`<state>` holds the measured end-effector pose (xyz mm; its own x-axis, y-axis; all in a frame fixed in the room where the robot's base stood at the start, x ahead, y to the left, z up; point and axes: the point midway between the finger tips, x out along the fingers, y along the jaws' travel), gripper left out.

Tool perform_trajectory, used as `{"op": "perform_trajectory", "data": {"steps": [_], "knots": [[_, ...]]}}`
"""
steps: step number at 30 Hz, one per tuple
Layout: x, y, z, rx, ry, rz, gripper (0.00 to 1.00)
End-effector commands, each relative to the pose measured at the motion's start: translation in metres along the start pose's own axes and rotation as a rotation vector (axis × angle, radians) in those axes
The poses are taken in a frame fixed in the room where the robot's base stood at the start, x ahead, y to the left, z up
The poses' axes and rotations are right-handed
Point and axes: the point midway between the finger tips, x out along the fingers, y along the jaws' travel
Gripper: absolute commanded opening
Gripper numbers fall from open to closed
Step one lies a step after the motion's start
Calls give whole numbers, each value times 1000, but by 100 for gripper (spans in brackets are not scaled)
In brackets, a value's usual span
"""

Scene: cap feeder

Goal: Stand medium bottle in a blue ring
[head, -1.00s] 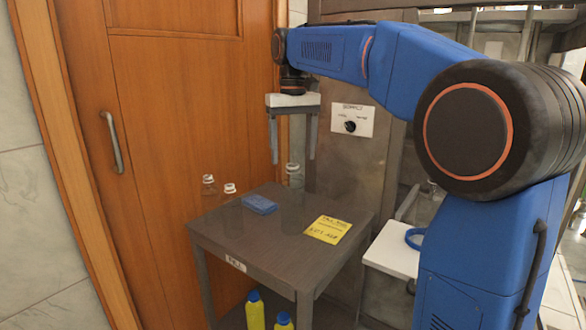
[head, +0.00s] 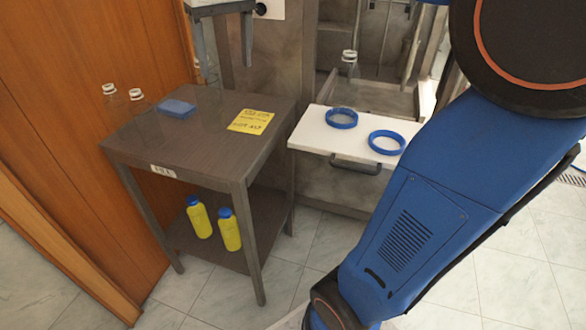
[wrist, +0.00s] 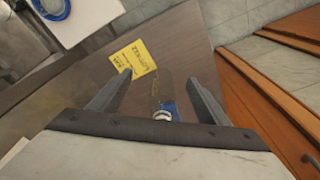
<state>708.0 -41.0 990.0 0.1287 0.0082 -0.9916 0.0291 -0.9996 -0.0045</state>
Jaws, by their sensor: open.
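My gripper (head: 227,70) is open above the back of the grey table (head: 220,152). In the wrist view, a clear bottle with a white cap (wrist: 162,115) shows between the open fingers of the gripper (wrist: 159,77). The fingers look apart from it. In the head view, this bottle is mostly hidden by a finger. I cannot tell which size each is. Two blue rings, one (head: 341,125) and another (head: 386,149), lie empty on a white shelf (head: 312,136).
A blue block (head: 177,108) and a yellow sign (head: 250,121) lie on the table. Two yellow bottles with blue caps, one (head: 199,219) and another (head: 229,232), stand on its lower shelf. Another clear bottle (head: 349,68) stands behind the white shelf. My arm covers the right.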

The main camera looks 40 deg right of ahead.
Motion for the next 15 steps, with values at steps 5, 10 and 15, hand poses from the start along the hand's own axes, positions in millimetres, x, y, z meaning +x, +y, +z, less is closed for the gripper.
{"op": "perform_trajectory", "data": {"steps": [5,10,15], "knots": [[32,8,61,6,65,1,70],[70,14,114,11,126,2,70],[114,19,167,17,188,5,70]]}}
